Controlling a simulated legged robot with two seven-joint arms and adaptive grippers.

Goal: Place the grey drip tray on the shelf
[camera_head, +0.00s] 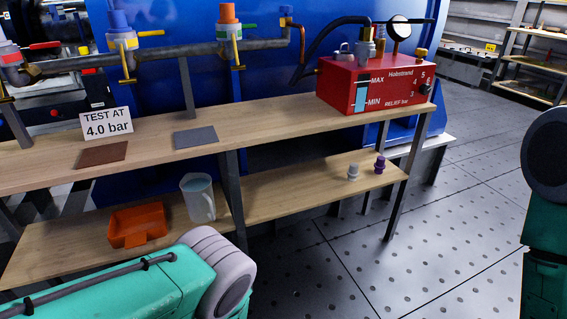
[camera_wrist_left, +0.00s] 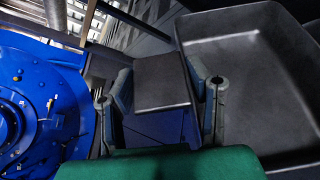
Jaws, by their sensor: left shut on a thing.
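The grey drip tray (camera_wrist_left: 262,78) fills the right of the left wrist view, a dark grey open pan with raised walls. Its flat tab (camera_wrist_left: 162,80) lies between the fingers of my left gripper (camera_wrist_left: 160,92), which is shut on it. The tray and both grippers are outside the head view. The wooden lower shelf (camera_head: 280,195) runs under the workbench in the head view. An orange tray (camera_head: 138,222) and a clear jug (camera_head: 199,198) stand on its left part. My left forearm covers part of the shelf's near left side.
On the bench top (camera_head: 265,117) are a brown plate (camera_head: 102,154), a grey plate (camera_head: 195,137), a "TEST AT 4.0 bar" sign (camera_head: 106,124) and a red pump box (camera_head: 372,88). White (camera_head: 353,172) and purple (camera_head: 380,164) fittings stand on the shelf's right. The shelf between jug and fittings is clear.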

